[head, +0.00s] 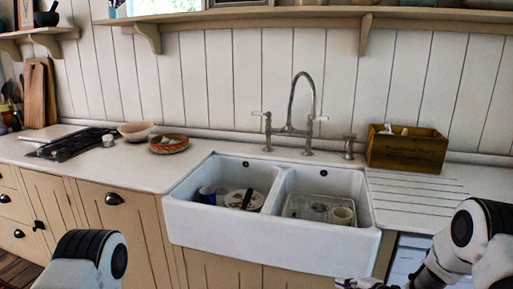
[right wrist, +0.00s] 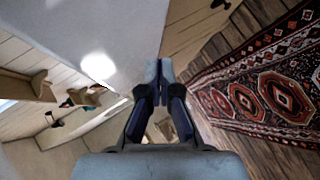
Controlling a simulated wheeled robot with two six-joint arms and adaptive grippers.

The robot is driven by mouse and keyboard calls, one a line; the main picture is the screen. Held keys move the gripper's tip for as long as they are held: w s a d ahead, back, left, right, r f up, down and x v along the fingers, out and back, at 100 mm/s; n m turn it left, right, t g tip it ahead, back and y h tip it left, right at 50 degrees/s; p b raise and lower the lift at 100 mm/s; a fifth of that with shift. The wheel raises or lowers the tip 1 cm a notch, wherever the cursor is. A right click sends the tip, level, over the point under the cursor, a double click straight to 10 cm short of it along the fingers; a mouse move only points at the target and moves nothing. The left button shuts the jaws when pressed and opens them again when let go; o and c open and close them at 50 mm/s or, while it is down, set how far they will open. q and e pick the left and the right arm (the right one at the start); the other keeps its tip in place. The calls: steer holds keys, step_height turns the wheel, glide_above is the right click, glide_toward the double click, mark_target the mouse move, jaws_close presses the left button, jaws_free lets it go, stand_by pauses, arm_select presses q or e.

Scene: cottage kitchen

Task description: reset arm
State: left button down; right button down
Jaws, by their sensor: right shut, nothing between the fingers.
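My right arm comes in at the lower right of the head view, in front of the counter. The tip of my right gripper (head: 368,285) just shows at the bottom edge, below the sink front. In the right wrist view my right gripper (right wrist: 160,72) is shut, with its fingers together and nothing between them. A link of my left arm shows at the lower left of the head view. My left gripper is out of view.
A white double sink (head: 270,236) holds dishes and a cup (head: 342,215). A wooden box (head: 407,150) stands right of the faucet (head: 295,115). Bowls (head: 136,131) and a hob (head: 72,143) are on the left counter. A patterned rug (right wrist: 255,100) lies on the floor.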

steer(key=s+a+f+m+g+h, duration=0.1)
steer(key=s+a+f+m+g, duration=0.2)
steer(key=s+f, duration=0.6)
steer(key=s+a+f+m+g+h, duration=0.1)
steer(key=s+f+m+g, duration=0.3)
steer(key=s, duration=0.9)
steer(key=s+d+m+g+h, duration=0.2)
steer(key=s+m, duration=0.5)
steer(key=s, duration=0.3)
steer(key=s+d+m+g+h, duration=0.1)
steer(key=s+d+m+h, duration=0.1)
steer(key=s+m, duration=0.5)
steer(key=s, duration=0.3)
steer(key=shift+f+g, duration=0.25)
steer(key=shift+g, duration=0.15)
steer(key=shift+a, duration=0.1)
